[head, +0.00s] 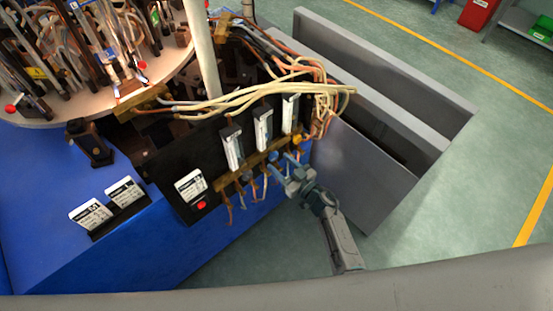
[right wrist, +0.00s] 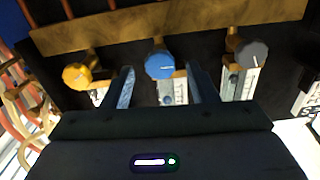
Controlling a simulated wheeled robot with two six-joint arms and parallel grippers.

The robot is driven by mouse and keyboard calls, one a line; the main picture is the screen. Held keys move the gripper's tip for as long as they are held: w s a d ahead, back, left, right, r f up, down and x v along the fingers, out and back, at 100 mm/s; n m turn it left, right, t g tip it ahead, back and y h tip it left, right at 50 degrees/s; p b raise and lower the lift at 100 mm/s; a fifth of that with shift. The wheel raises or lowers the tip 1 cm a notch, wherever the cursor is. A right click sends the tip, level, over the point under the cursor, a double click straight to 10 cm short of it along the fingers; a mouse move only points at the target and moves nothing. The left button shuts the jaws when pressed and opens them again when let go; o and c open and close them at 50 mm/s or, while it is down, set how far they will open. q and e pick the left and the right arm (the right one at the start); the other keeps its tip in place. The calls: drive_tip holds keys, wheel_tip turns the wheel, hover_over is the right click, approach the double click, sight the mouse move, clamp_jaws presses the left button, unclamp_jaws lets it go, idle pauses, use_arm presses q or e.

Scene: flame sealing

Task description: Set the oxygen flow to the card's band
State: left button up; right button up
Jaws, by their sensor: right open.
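A black gas panel (head: 165,160) carries several upright flowmeter tubes, including a left one (head: 233,147) and a middle one (head: 263,127), above a brass bar. In the right wrist view the panel looks upside down, with a yellow knob (right wrist: 76,76), a blue knob (right wrist: 159,65) and a grey knob (right wrist: 250,55). My right gripper (head: 284,170) is open at the panel's front. Its fingertips (right wrist: 160,72) lie either side of the blue knob; contact cannot be told. White cards (head: 90,215) (head: 126,192) stand on the blue bench. Their print and the float levels are unreadable. My left gripper is out of view.
A white label (head: 190,185) and a red button (head: 201,205) are on the panel's left. Pale and orange hoses (head: 260,95) run above the flowmeters. A round carousel of tools (head: 170,70) stands at upper left. A grey open bin (head: 375,170) is behind my right arm.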

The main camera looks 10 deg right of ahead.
sight(272, 156)
drive_tip(key=shift+x, duration=1.3)
drive_tip(key=c, duration=0.9)
drive_tip(key=shift+c, duration=0.2)
drive_tip(key=shift+n, duration=0.3)
